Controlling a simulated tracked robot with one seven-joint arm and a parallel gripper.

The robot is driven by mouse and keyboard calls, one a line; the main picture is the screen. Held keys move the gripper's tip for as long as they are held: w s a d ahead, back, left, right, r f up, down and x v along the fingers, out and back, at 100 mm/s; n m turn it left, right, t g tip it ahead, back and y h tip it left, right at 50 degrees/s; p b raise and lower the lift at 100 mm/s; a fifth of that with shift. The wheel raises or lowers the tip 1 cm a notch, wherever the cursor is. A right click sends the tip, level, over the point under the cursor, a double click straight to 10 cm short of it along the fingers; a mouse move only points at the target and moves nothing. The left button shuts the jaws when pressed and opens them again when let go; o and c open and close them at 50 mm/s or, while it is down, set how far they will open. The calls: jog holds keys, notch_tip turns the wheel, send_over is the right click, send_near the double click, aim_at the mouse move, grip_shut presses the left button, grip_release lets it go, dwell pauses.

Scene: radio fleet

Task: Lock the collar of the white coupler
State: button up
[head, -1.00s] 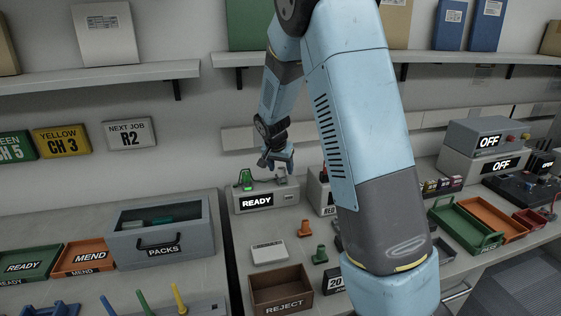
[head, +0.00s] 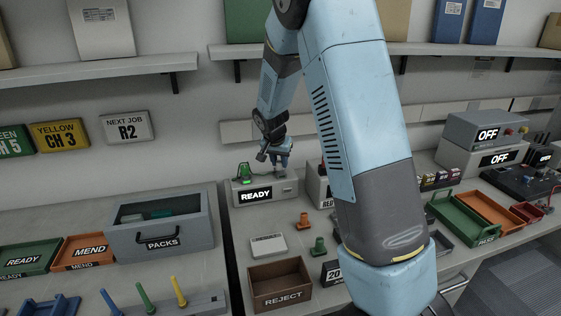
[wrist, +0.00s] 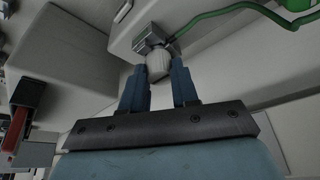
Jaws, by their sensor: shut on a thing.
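The white coupler (wrist: 159,65) is a ribbed pale cylinder below a square metal fitting (wrist: 152,40) in the wrist view. My gripper (wrist: 160,82) has its two blue fingers on either side of the coupler's collar and is shut on it. In the head view my gripper (head: 279,163) points down at the top of the grey unit (head: 285,187) whose screen reads READY. The coupler is too small and covered to make out there. I cannot tell from the pictures whether the collar is locked.
A green lit piece (head: 244,172) stands on the unit, left of my gripper. A green cable (wrist: 225,12) runs close to the coupler. A PACKS box (head: 160,228) is at left, a REJECT bin (head: 281,285) in front. Shelves (head: 105,73) hang behind.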

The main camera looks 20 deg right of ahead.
jog(key=m+h, duration=0.1)
jog(key=m, duration=0.2)
jog(key=shift+w+a+m+g, duration=0.1)
jog(key=shift+m+g, duration=0.2)
jog(key=shift+g, duration=0.1)
grip_shut()
jog(key=shift+m, duration=0.5)
jog(key=m+g, duration=0.1)
jog(key=m, duration=0.1)
jog(key=m+g+h, duration=0.1)
jog(key=m, duration=0.1)
jog(key=shift+f+m, duration=0.15)
jog(key=shift+m, duration=0.15)
jog(key=m+g, duration=0.1)
jog(key=m, duration=0.3)
jog(key=shift+w+m+g, duration=0.15)
jog(key=shift+m+g, duration=0.15)
jog(key=shift+g, duration=0.1)
